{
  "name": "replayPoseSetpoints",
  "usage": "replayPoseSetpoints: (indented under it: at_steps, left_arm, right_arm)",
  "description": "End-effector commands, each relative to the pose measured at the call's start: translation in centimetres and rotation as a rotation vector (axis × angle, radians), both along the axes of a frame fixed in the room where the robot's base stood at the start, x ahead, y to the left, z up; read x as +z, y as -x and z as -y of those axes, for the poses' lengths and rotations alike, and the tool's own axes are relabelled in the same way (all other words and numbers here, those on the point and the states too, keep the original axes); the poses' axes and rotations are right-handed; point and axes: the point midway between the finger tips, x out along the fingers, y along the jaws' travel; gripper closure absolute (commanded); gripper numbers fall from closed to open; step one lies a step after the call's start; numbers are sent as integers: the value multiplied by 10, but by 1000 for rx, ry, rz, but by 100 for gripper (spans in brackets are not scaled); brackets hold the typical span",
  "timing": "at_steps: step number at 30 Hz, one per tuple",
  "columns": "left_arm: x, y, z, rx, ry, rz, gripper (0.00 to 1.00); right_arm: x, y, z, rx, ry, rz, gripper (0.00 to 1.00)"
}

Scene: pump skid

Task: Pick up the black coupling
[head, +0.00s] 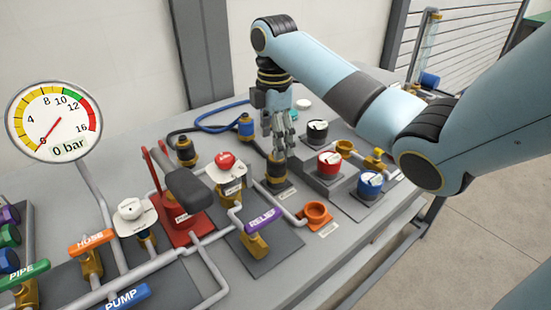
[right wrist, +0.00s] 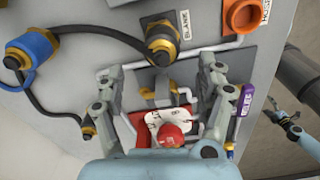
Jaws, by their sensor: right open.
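The black coupling (head: 277,170) stands upright on a plate by a BLANK label, black with a gold band. It also shows in the right wrist view (right wrist: 160,40), with a black hose running up to it. My right gripper (head: 280,146) is open and empty, just above the coupling in the head view. In the right wrist view its fingers (right wrist: 158,70) are spread wide, and the coupling shows ahead, between and beyond their tips. My left gripper is outside the head view; a small gripper (right wrist: 272,111) with parted fingers at the right edge of the right wrist view appears to be it.
A blue coupling (head: 246,125) and another black fitting (head: 185,149) stand behind on the left. An orange port (head: 317,214) lies in front. Red (head: 329,163) and blue (head: 370,185) capped fittings stand right. A red-topped valve (head: 227,162) and RELIEF handle (head: 262,220) are close left.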

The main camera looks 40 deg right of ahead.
Motion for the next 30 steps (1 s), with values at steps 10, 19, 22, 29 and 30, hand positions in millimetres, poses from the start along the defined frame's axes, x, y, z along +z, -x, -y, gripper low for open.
replayPoseSetpoints:
  at_steps: [10,19,22,29,30]
  left_arm:
    - [8,-21,0,-1,1,32,2]
    - [8,-23,1,-2,1,34,2]
    - [7,-20,1,-1,1,29,2]
    - [7,-14,0,-1,1,21,2]
    - [7,-14,0,-1,1,21,2]
  right_arm:
    - [-46,5,3,-1,-1,-3,28]
    - [-54,4,4,-1,1,-1,28]
    - [-54,4,4,-1,1,0,38]
    - [-53,4,4,-1,0,0,68]
    - [-53,4,4,-1,0,0,74]
